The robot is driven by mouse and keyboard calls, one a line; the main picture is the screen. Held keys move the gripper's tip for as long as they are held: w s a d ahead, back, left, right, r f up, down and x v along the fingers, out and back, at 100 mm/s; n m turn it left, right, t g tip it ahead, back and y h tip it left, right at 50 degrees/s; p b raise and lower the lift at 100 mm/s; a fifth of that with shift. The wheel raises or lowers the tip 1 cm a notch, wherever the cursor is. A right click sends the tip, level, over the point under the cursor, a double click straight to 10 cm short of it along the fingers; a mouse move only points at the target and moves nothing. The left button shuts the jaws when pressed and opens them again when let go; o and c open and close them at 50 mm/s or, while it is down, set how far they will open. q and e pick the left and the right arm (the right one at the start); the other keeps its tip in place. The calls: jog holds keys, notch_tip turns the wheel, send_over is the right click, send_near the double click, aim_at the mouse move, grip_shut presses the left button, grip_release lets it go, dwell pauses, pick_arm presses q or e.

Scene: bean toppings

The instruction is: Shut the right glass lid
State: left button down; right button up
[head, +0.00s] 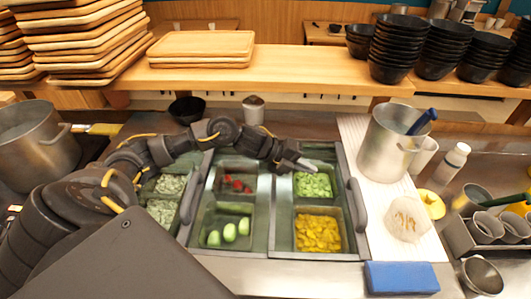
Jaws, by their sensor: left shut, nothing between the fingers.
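The topping station has sunken pans and dark-framed lids. The right glass lid's dark handle (358,206) stands along the station's right side. The glass itself is hard to make out, so I cannot tell how far this lid is shut. On the right side are a pan of chopped greens (313,186) and a pan of yellow corn (318,231). My left arm reaches across the station from the left. Its gripper (304,165) is shut and empty, above the back of the right section near the greens, away from the handle. My right gripper is not in view.
Another dark handle (191,204) is at the middle-left. A steel pot (388,143) with a blue-handled tool stands right of the station on a white board. A blue block (401,277) lies at the front right. Stacked black bowls (396,48) line the shelf behind.

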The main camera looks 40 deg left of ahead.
pick_arm(q)
jog(key=b+v, duration=0.3)
jog(key=v, duration=1)
jog(key=shift+s+a+r, duration=0.15)
jog(key=shift+a+r, duration=0.05)
jog(key=shift+a, duration=0.1)
